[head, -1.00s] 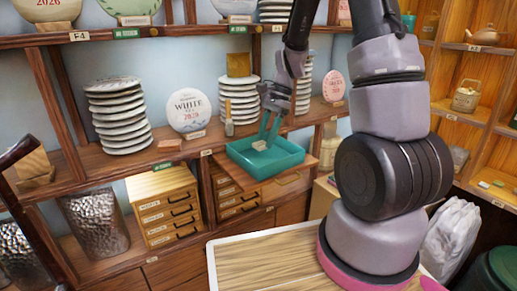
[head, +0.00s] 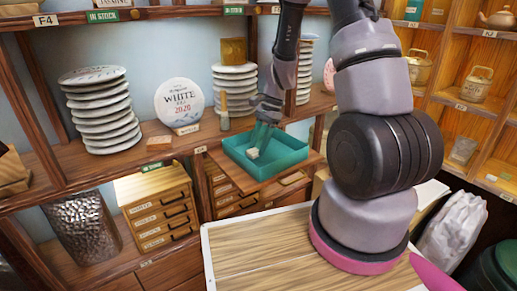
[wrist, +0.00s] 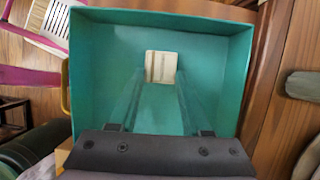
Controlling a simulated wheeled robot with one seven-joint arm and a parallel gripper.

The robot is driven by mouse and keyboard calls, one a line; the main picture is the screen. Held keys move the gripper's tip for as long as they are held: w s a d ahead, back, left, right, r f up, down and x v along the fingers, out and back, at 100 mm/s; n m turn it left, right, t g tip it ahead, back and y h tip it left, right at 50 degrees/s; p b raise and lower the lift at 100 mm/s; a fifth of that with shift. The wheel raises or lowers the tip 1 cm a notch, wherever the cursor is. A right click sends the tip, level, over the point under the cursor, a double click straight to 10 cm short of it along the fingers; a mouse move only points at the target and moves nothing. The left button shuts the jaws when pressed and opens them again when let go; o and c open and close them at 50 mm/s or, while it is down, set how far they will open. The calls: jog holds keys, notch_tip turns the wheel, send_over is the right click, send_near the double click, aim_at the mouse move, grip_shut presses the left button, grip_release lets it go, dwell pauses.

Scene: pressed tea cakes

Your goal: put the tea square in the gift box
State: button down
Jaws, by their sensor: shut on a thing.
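The tea square (head: 253,153) is a small pale wrapped block. My gripper (head: 260,139) is shut on it, pointing down into the open teal gift box (head: 282,167). In the wrist view the tea square (wrist: 161,67) sits between the tips of my gripper's thin see-through fingers (wrist: 161,76), with the gift box's floor (wrist: 105,75) behind it. The box walls surround it on the left, right and far side in that view. I cannot tell whether the square touches the floor.
Stacked plates (head: 102,112), a round white tea cake (head: 180,103) and a brush-like wooden item (head: 225,113) stand nearby. Small drawers (head: 160,210) are at left. A white-edged wooden tabletop (head: 265,245) is clear in front.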

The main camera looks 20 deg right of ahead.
jog(key=shift+f, duration=0.7)
jog(key=shift+f, duration=0.15)
jog(key=shift+c, duration=1.8)
grip_release()
